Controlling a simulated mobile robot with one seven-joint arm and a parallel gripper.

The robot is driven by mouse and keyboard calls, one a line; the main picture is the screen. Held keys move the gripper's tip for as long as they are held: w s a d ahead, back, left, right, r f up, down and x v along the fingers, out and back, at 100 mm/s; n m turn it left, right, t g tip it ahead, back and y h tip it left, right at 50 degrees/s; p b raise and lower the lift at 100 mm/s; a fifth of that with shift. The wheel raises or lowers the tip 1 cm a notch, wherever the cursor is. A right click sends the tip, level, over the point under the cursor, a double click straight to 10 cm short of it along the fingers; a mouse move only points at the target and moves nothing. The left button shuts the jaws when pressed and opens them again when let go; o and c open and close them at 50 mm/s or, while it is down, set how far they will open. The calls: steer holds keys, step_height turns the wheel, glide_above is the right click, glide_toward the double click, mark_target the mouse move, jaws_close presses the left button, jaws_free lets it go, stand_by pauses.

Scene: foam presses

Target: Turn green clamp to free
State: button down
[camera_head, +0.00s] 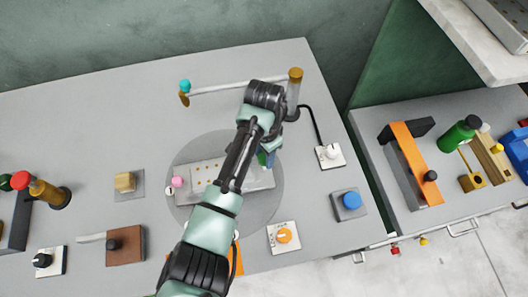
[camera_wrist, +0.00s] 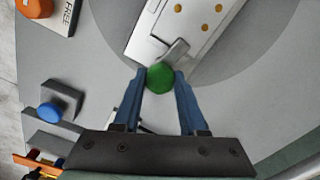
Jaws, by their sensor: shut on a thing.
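The green clamp (camera_wrist: 161,77) has a round green knob on a short grey lever, at the edge of a pale plate (camera_wrist: 150,40) with gold dots. My gripper (camera_wrist: 160,73) has its two blue fingers on either side of the green knob, shut on it. In the head view, my gripper (camera_head: 264,158) is at the right end of the plate (camera_head: 262,181), and my arm hides most of the clamp. A pink knob (camera_head: 177,182) is at the plate's left end.
The plate lies on a round grey disc (camera_head: 250,205). An orange knob (camera_head: 284,236) on a labelled base, a blue button (camera_head: 351,200) and a white knob (camera_head: 332,152) stand to the right. A raised bar (camera_head: 235,87) is behind my arm.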

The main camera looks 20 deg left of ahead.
mark_target(264, 156)
steer(key=m+p, duration=0.1)
steer(key=m, duration=0.3)
steer(key=shift+r, duration=0.1)
steer(key=m+p, duration=0.1)
steer(key=m, duration=0.3)
steer(key=m+p, duration=0.1)
steer(key=m, duration=0.3)
steer(key=shift+m, duration=0.3)
steer(key=shift+w+m+p, duration=0.1)
steer(key=shift+m+p, duration=0.3)
steer(key=shift+m, duration=1.3)
steer(key=shift+c, duration=2.2)
jaws_free()
step_height(264, 156, up, 13)
steer(key=b, duration=0.1)
